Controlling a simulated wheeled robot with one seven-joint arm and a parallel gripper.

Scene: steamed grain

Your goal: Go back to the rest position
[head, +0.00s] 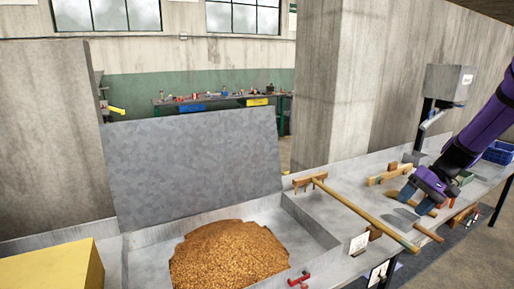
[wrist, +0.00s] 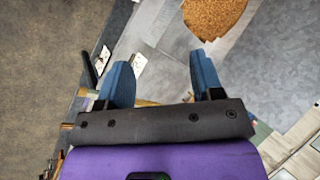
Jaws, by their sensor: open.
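My gripper (head: 413,205) is at the right of the head view, on the end of my purple arm. Its two blue fingers point down over the right part of the grey worktop (head: 340,207). In the wrist view the fingers (wrist: 160,62) are spread apart with nothing held between them. Part of the worktop below the gripper is hidden by it in the head view.
A mound of brown grain (head: 228,256) lies in the grey trough, below an upright grey panel (head: 195,165). A long-handled wooden rake (head: 365,216) rests on the worktop. A blue crate (head: 498,152) stands far right. A concrete pillar (head: 335,85) rises behind.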

